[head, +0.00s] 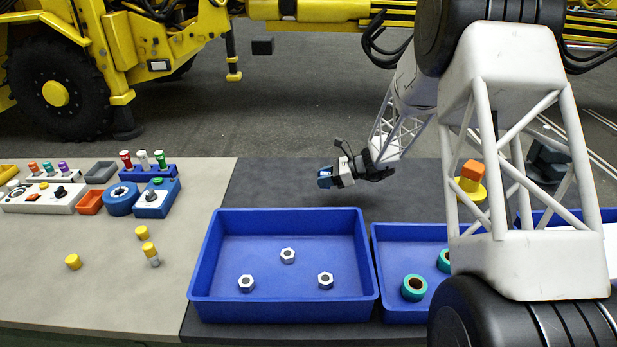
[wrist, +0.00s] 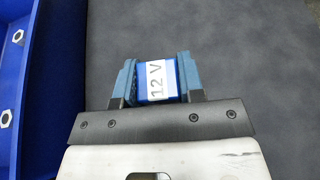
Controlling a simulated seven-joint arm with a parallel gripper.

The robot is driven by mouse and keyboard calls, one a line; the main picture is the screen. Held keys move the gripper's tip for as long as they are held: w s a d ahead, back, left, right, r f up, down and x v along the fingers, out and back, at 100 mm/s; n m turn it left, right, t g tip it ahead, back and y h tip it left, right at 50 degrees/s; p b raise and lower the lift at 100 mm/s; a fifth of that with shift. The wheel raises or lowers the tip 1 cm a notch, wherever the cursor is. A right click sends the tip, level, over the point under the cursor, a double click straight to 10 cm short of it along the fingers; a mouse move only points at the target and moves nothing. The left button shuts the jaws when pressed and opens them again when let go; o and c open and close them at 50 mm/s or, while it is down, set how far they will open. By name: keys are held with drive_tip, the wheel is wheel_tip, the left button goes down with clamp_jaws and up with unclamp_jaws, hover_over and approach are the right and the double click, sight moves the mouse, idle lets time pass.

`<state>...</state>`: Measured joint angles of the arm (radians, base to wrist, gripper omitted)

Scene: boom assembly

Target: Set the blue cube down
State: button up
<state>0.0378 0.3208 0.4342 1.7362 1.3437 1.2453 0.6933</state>
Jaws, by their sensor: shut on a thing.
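The blue cube (wrist: 157,81) shows in the wrist view with a white "12 V" label on it. My gripper (wrist: 157,78) is shut on it, one blue-grey finger on each side. In the head view my gripper (head: 326,178) points left above the dark mat (head: 262,186), behind the large blue tray. The cube is small there and hard to tell from the fingers. It appears held above the mat; the exact height cannot be told.
A large blue tray (head: 212,258) holds several hex nuts. A smaller blue tray (head: 381,290) holds teal rings (head: 414,288). An orange block on a yellow piece (head: 471,181) stands to the right, partly behind my arm. Dark mat around the gripper is clear.

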drive_tip(key=shift+s+a+f+n+g, duration=0.15)
drive_tip(key=shift+s+a+f, duration=0.05)
drive_tip(key=shift+a, duration=0.3)
drive_tip(key=shift+s+a+f+n+g, duration=0.1)
drive_tip(key=shift+s+a+f+g, duration=0.15)
drive_tip(key=shift+a, duration=0.25)
drive_tip(key=shift+s+a+f+n+g, duration=0.1)
drive_tip(key=shift+s+a+f+n, duration=0.1)
drive_tip(key=shift+a, duration=0.3)
drive_tip(key=shift+w, duration=0.1)
hover_over(306, 176)
drive_tip(key=shift+f, duration=0.75)
drive_tip(key=shift+f, duration=1.75)
drive_tip(key=shift+f, duration=0.15)
